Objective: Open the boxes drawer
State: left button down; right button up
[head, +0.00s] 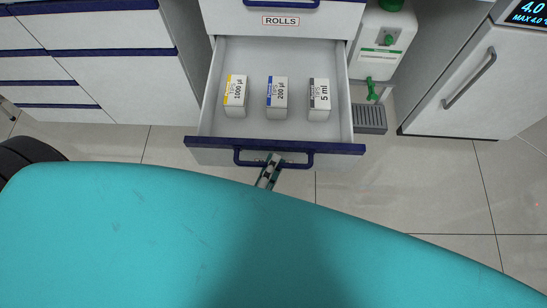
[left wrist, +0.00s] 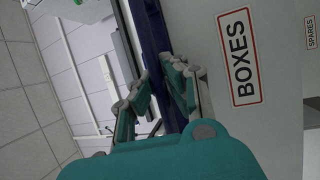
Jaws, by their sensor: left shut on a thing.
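The boxes drawer (head: 335,149) is pulled well out of its cabinet in the head view, with its inside exposed. Its front has a dark blue top edge and a dark blue bar handle (head: 299,165). In the left wrist view its front carries a red-framed BOXES label (left wrist: 239,57). My left gripper (head: 271,161) is shut on the handle near its middle. Its fingers also show in the left wrist view (left wrist: 160,80), one on each side of the blue bar. My right gripper is in neither view.
In the drawer stand three tip boxes: yellow-marked (head: 236,95), blue-marked (head: 277,97) and grey-marked (head: 319,98). The ROLLS drawer (head: 320,22) above is shut. A white dispenser (head: 380,50) and a white door unit (head: 470,90) stand right. Tiled floor is clear at right.

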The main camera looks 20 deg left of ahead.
pick_arm(q)
jog(key=shift+r, duration=0.1)
jog(key=c, duration=1.3)
grip_release()
jog(key=shift+c, duration=0.2)
jog(key=v, duration=1.2)
